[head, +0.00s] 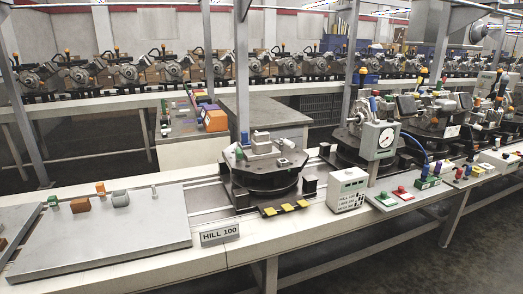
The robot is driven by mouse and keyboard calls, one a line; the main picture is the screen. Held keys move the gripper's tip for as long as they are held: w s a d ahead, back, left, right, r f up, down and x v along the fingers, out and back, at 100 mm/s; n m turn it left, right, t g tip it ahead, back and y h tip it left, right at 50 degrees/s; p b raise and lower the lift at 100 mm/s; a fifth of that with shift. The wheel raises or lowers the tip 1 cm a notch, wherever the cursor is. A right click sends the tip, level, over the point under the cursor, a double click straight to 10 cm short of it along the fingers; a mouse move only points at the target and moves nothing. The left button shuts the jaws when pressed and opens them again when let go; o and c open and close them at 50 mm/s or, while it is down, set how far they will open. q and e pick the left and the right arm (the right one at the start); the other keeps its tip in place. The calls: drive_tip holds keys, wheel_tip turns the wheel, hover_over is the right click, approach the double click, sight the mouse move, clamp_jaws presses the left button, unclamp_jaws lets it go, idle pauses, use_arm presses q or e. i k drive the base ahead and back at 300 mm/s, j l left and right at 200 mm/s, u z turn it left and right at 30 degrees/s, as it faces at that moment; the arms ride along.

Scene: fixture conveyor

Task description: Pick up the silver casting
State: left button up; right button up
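A small grey, silver-looking block with a rounded top (120,198) sits at the back edge of the flat grey plate (110,232) on the left of the bench. It appears to be the silver casting. A brown block (80,205) is on its left, and a small thin silver piece (154,190) stands on its right. Pale metal blocks (262,145) also sit on the dark round fixture (262,178) in the middle. Neither of my grippers is in view.
An orange-topped piece (100,188) and a green-topped piece (53,202) stand near the brown block. A "HILL 100" sign (220,234) is at the bench's front edge. A white control box (347,190) and a dial gauge (386,138) stand right. The plate's front is clear.

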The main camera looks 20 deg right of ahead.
sight(263, 148)
drive_tip(key=i+j, duration=0.15)
drive_tip(key=i, duration=0.3)
drive_tip(key=i+j, duration=0.15)
drive_tip(key=i, duration=0.35)
drive_tip(key=i+j, duration=0.15)
drive_tip(key=i, duration=0.3)
drive_tip(key=z, duration=1)
